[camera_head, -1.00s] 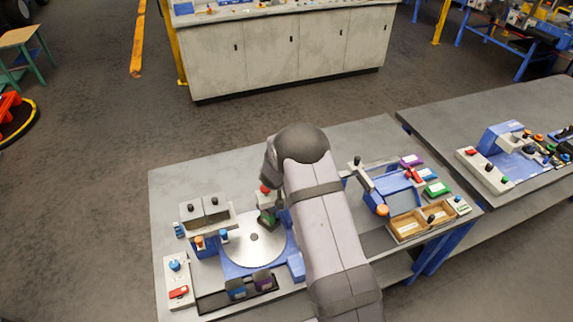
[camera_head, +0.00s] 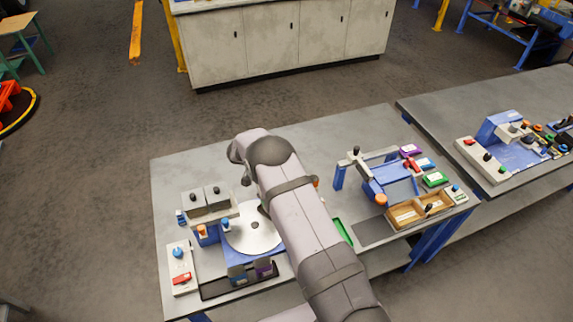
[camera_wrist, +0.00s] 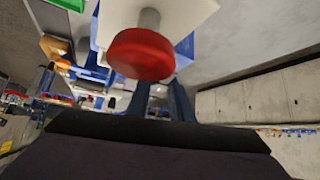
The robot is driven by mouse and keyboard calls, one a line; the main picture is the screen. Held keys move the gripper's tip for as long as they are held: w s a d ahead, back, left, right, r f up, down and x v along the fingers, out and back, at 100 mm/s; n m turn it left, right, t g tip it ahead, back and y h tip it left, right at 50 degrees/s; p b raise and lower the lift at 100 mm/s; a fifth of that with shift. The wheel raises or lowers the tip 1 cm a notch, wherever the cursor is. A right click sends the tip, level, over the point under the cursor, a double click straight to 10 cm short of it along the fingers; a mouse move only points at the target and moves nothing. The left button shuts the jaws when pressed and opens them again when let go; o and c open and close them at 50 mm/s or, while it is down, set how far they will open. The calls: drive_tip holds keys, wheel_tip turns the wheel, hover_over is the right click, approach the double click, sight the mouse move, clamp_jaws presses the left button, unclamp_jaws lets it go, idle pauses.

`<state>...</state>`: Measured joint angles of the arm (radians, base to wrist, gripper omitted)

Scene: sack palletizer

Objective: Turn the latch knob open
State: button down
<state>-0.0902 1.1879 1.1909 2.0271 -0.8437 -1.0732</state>
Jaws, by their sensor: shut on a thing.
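A round red knob (camera_wrist: 140,53) sits on a short grey shaft in front of a white block (camera_wrist: 175,12) in the wrist view. My gripper (camera_wrist: 163,95) shows below it as two dark bluish fingers. The fingers reach up to the lower right of the knob, and the knob covers their tips. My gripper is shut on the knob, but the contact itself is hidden. In the head view my arm covers the gripper, the knob and the white block. Which way the latch is turned cannot be seen.
A round pale disc (camera_head: 254,229) on a blue base lies left of my arm. A white control box (camera_head: 181,270) is at the table's left. A blue fixture (camera_head: 395,190) and a wooden tray (camera_head: 405,220) stand to the right. The grey table (camera_head: 185,165) is clear at the back left.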

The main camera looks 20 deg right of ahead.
drive_tip(key=shift+m+g, duration=0.3)
drive_tip(key=c, duration=1.6)
unclamp_jaws()
drive_tip(key=shift+o, duration=0.2)
drive_tip(key=shift+s+a+r+b, duration=0.1)
drive_tip(key=shift+a+r+b, duration=0.3)
drive_tip(key=shift+b, duration=0.1)
drive_tip(key=b+v, duration=0.2)
drive_tip(key=v, duration=0.4)
drive_tip(key=shift+b, duration=0.35)
drive_tip(key=shift+s+r, duration=0.1)
